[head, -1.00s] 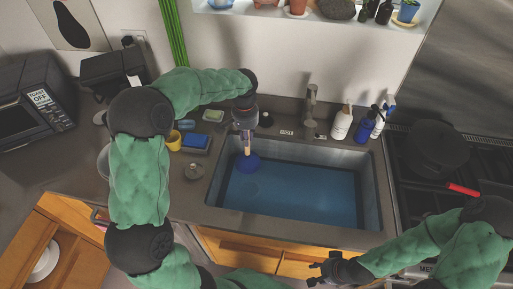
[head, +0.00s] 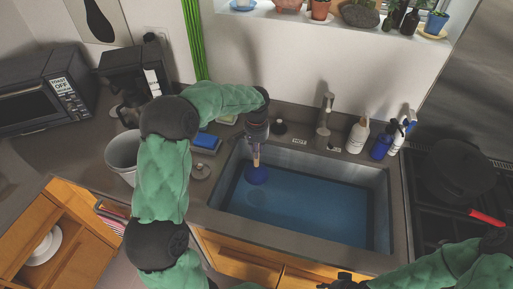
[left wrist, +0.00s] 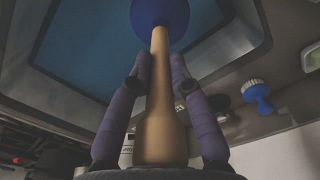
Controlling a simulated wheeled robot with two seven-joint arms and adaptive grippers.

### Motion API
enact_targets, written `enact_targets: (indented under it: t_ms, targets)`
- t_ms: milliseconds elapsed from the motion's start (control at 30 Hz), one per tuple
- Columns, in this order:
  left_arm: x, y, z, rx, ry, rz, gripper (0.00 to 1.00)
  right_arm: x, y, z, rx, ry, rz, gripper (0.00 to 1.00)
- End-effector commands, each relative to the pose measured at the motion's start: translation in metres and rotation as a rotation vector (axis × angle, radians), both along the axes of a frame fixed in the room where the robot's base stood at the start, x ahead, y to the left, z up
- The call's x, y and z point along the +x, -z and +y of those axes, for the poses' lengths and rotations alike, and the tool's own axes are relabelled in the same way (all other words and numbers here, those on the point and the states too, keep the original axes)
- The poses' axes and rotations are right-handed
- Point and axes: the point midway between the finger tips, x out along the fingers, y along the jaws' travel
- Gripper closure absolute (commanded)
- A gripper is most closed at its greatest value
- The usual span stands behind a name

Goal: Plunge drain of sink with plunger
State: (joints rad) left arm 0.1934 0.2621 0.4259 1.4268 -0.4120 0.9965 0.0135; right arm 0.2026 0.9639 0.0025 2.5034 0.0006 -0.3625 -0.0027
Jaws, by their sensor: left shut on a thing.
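The plunger has a blue cup (head: 257,174) and a tan wooden handle (left wrist: 158,95). My left gripper (head: 256,142) is shut on the handle, with a purple finger on each side of it in the left wrist view (left wrist: 158,85). The plunger points down over the left part of the sink (head: 300,250), which holds blue water (head: 310,205). A faint round shape, perhaps the drain, shows under the water near the cup. I cannot tell whether the cup touches the water. My right gripper (head: 343,281) is at the bottom edge, mostly cut off.
A faucet (head: 325,115) stands behind the sink, with a white bottle (head: 357,137) and a blue bottle (head: 382,144) to its right. A sponge (head: 206,142) and a grey bin (head: 122,153) are at left. A stove with a black pot (head: 460,170) is at right.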

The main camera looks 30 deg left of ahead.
Motion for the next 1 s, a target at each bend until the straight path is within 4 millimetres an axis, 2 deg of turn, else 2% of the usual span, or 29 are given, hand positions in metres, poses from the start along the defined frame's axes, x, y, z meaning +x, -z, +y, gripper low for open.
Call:
enact_targets:
  t_ms: [100,1000]
  targets:
    - [0.0,0.015,0.0,0.0,0.0,0.0,1.0,0.0,0.012,0.0,0.0,0.0,0.0,0.6]
    - [0.0,0.106,0.0,0.001,0.001,-0.001,1.0,0.0,0.076,0.0,0.0,0.0,0.0,0.6]
